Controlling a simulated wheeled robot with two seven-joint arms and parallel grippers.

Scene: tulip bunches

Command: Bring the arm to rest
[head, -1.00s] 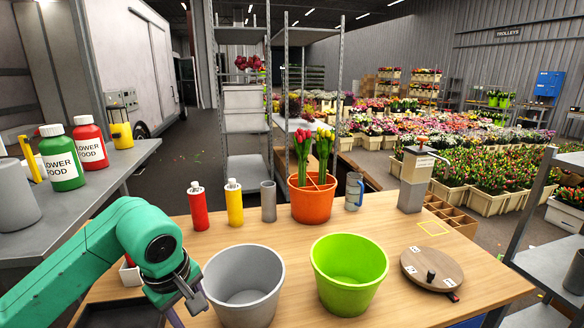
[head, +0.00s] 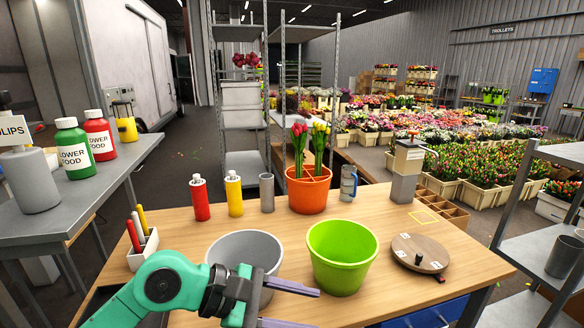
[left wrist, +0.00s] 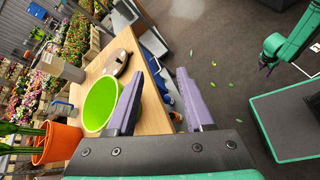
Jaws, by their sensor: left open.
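My left gripper (head: 304,308) is open and empty, in front of the grey bucket (head: 222,240) at the table's near side. Its fingers point right and cover part of that bucket. In the left wrist view my left gripper's fingers (left wrist: 162,92) stand apart with nothing between them. My right arm shows at the top right of the left wrist view; its gripper (left wrist: 268,62) is too small to read. The orange pot (head: 318,196) holds red and yellow tulips. The green bucket (head: 340,284) is empty; it also shows in the left wrist view (left wrist: 98,106).
The wooden table (head: 400,212) also bears a red bottle (head: 201,200), a yellow bottle (head: 234,195), a round wooden board (head: 420,252) and a grey dispenser (head: 406,170). A side bench (head: 100,180) stands left, a metal shelf (head: 520,235) right. Green scraps lie on the floor.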

